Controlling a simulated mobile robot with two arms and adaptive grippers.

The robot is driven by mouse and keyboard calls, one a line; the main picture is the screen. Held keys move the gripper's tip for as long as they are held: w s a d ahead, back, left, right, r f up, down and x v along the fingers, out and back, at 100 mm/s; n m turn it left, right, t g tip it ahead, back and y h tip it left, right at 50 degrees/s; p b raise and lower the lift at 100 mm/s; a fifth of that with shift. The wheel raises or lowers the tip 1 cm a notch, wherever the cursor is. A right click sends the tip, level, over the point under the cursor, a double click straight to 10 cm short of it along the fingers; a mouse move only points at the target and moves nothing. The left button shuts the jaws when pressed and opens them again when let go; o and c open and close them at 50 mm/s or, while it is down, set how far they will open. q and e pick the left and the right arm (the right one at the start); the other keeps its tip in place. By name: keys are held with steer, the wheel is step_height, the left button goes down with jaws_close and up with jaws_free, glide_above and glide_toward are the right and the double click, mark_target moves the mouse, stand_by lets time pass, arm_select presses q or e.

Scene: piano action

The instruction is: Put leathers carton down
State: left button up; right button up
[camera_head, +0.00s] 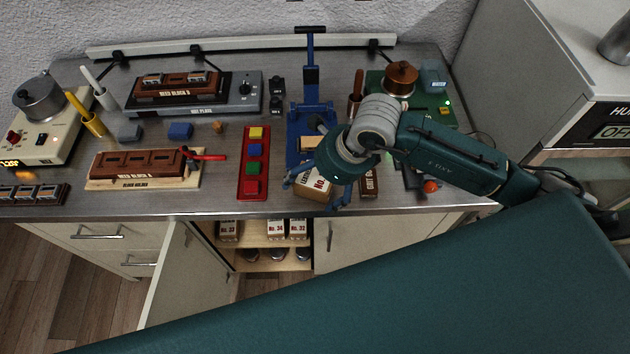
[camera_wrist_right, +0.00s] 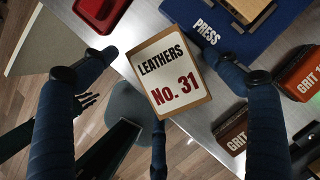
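The leathers carton (camera_head: 315,184) is a small brown box with a white label, near the bench's front edge. In the right wrist view the carton (camera_wrist_right: 172,72) shows its top label "LEATHERS No. 31" and overlaps the bench edge. My right gripper (camera_head: 318,190) is over it, with its dark fingers spread around the carton. In the right wrist view the right gripper (camera_wrist_right: 160,75) shows a narrow gap beside the left finger; the other fingertips are close to the carton. Whether its base touches the bench is hidden.
The blue press (camera_head: 311,120) stands behind the carton. A grit box (camera_head: 369,186) is close to its right, and a red tray (camera_head: 254,165) of coloured blocks is to its left. Below, an open cupboard (camera_head: 265,257) holds similar cartons, with its door (camera_head: 175,280) swung out.

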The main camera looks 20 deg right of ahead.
steer(key=b+v, duration=0.2)
steer(key=v, duration=1)
steer(key=shift+s, duration=0.1)
stand_by(0.4)
